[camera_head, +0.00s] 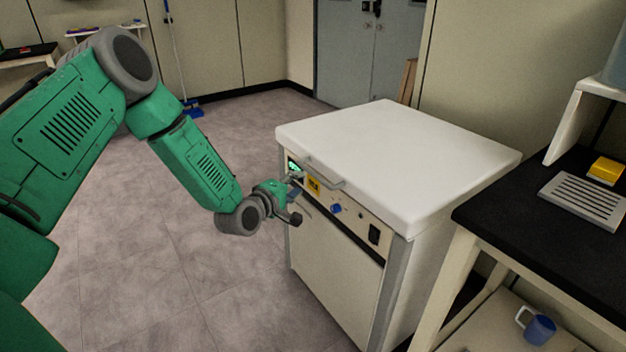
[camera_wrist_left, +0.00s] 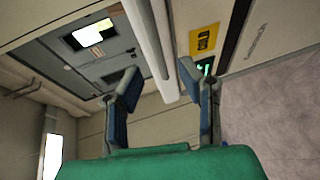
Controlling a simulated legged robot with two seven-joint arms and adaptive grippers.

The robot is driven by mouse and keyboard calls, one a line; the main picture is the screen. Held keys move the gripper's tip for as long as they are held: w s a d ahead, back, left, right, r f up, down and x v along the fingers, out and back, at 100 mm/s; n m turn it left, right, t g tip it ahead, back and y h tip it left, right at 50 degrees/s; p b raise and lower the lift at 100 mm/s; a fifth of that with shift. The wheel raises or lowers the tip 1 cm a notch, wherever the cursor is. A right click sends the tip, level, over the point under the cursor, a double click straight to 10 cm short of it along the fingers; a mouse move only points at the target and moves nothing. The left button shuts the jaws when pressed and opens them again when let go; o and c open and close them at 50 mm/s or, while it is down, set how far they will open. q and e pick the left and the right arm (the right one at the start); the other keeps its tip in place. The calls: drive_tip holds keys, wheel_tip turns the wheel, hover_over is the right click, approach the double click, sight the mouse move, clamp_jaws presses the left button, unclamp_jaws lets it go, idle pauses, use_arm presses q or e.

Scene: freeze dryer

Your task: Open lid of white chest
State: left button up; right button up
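The white chest (camera_head: 345,262) stands on the floor at the centre right of the head view. Its thick white lid (camera_head: 400,155) is closed and lies flat on top. A bar-shaped handle (camera_head: 325,174) sticks out at the lid's front edge. It also shows in the left wrist view as a long pale bar (camera_wrist_left: 152,45). My left gripper (camera_head: 295,197) is in front of the chest's front panel, near the handle's left end. In the left wrist view its two fingers (camera_wrist_left: 160,85) are spread, with the bar ahead between them. Whether they touch it is unclear. My right gripper is out of view.
The front panel carries a yellow label (camera_head: 313,186), a blue knob (camera_head: 336,208) and a black switch (camera_head: 374,234). A black-topped bench (camera_head: 540,235) with a grey slotted plate stands close on the right. Grey doors (camera_head: 345,50) are behind. The floor (camera_head: 190,255) left of the chest is clear.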

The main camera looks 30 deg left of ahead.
sight(315, 176)
use_arm(q)
drive_tip(key=w, duration=0.2)
drive_tip(key=w+d+b, duration=0.1)
drive_tip(key=w, duration=0.2)
drive_tip(key=w+f, duration=0.1)
drive_tip(key=w, duration=0.1)
drive_tip(key=shift+w+d+b, duration=0.15)
drive_tip(key=shift+w+b, duration=0.15)
drive_tip(key=shift+b, duration=0.1)
drive_tip(key=shift+w+a+f, duration=0.1)
drive_tip(key=shift+a+f, duration=0.05)
drive_tip(key=shift+a, duration=0.4)
drive_tip(key=shift+c, duration=0.8)
clamp_jaws()
drive_tip(key=shift+d, duration=0.35)
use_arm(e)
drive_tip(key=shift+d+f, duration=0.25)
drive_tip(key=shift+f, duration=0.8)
